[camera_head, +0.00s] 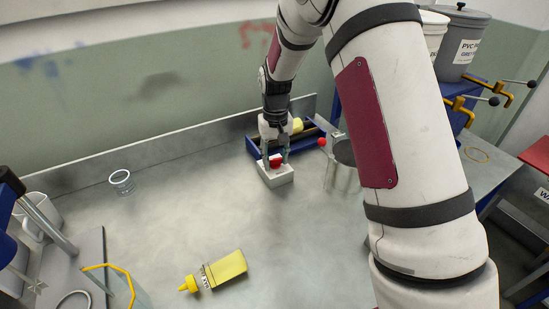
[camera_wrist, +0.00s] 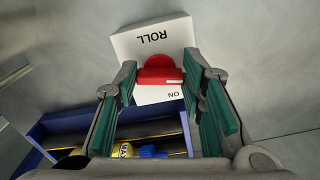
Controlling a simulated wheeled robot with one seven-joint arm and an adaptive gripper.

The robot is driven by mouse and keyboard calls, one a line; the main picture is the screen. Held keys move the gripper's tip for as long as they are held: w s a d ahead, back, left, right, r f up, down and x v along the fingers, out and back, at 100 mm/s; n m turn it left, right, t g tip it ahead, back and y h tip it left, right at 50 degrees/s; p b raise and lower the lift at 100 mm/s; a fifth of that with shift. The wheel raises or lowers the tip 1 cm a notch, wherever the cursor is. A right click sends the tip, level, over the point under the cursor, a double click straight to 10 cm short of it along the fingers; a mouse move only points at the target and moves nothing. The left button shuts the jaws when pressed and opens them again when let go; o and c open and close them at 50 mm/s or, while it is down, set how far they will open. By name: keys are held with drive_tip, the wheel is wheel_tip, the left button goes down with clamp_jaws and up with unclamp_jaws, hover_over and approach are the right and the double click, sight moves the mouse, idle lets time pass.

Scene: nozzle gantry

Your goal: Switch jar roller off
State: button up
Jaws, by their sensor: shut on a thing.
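The jar roller's switch is a white box (camera_head: 277,178) with a red knob (camera_head: 276,162), on the grey bench in front of the blue roller tray (camera_head: 254,124). In the wrist view the box (camera_wrist: 150,42) reads ROLL, upside down. The word ON shows near the knob (camera_wrist: 160,72), with a small pale mark on the knob's edge close to it. My gripper (camera_head: 275,157) points down over the box, its green-padded fingers (camera_wrist: 160,82) shut on the knob from both sides. The tray (camera_wrist: 55,127) holds a jar with a yellow label (camera_wrist: 122,150). Any OFF mark is not visible.
A metal can (camera_head: 342,172) stands close right of the switch, with a small red ball-like end (camera_head: 322,141) near it. A yellow bottle (camera_head: 222,270) lies at the front.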

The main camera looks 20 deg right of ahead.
sight(276, 160)
drive_tip(key=shift+n, duration=1.2)
drive_tip(key=o, duration=1.1)
drive_tip(key=shift+o, duration=0.2)
wheel_tip(276, 160, up, 12)
